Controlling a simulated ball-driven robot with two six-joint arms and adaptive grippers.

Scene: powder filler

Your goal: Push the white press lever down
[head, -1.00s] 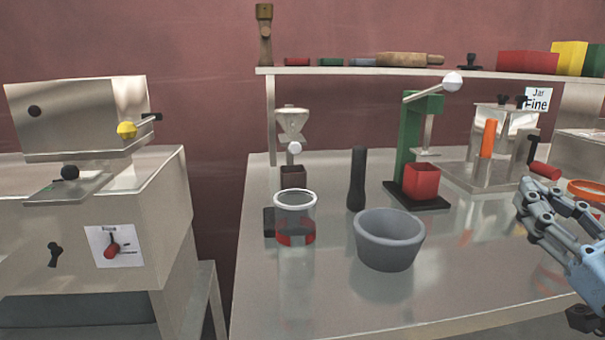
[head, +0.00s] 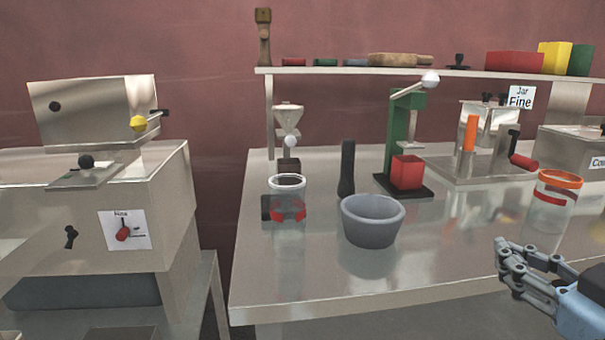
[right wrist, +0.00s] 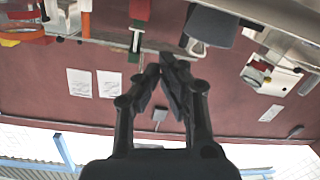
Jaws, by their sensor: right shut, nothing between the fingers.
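The white press lever (head: 411,87) sits on top of the green press (head: 401,127). It slants up to the right and ends in a white ball knob (head: 430,78). A red cup (head: 407,172) stands at the foot of the press. My right gripper (head: 503,258) is shut and empty near the front right of the table, in front of and apart from the press. In the right wrist view its fingertips (right wrist: 162,66) are close together, and the press (right wrist: 140,10) shows upside down beyond them. My left gripper is not in view.
A grey bowl (head: 372,221), a black pestle-like rod (head: 347,168) and a glass jar (head: 287,200) stand left of my gripper. An orange-rimmed jar (head: 553,205) stands behind it. A shelf (head: 350,71) runs behind the press. The table's front middle is clear.

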